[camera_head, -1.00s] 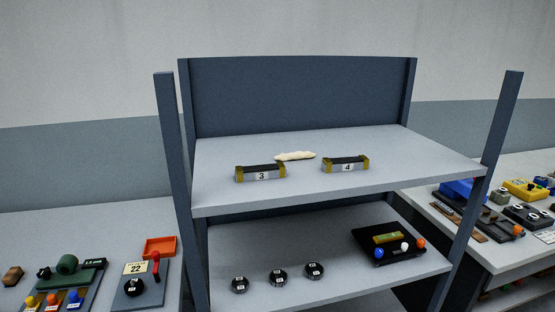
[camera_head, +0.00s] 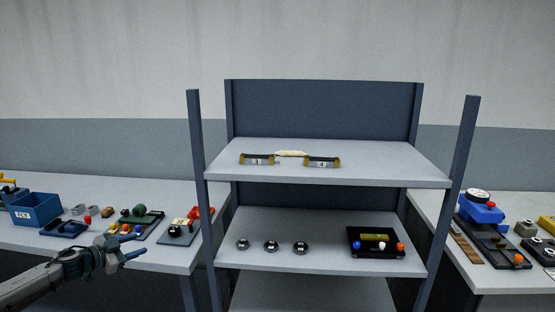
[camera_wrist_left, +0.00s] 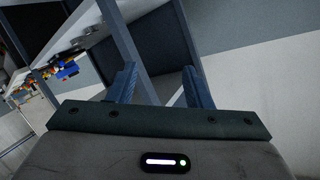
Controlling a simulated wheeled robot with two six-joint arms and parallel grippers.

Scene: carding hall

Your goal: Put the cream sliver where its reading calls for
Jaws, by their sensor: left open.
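The cream sliver (camera_head: 291,153) lies on the upper shelf (camera_head: 390,165) of the dark-framed rack, just behind and between two small blocks. The block marked 3 (camera_head: 257,159) is at its left and the block marked 4 (camera_head: 322,162) at its right. My left gripper (camera_head: 134,255) is in front of the left table, well left of and below the sliver. It is open and empty; its two blue fingers (camera_wrist_left: 160,86) stand apart in the left wrist view. The sliver cannot be made out in that view. My right gripper is not in view.
The lower shelf (camera_head: 325,258) holds three round dark pieces (camera_head: 271,246) and a black tray (camera_head: 356,238) with coloured balls. The left table (camera_head: 165,258) carries a blue bin (camera_head: 36,209) and small devices. The right table (camera_head: 490,278) is crowded. Rack posts (camera_head: 203,215) stand between.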

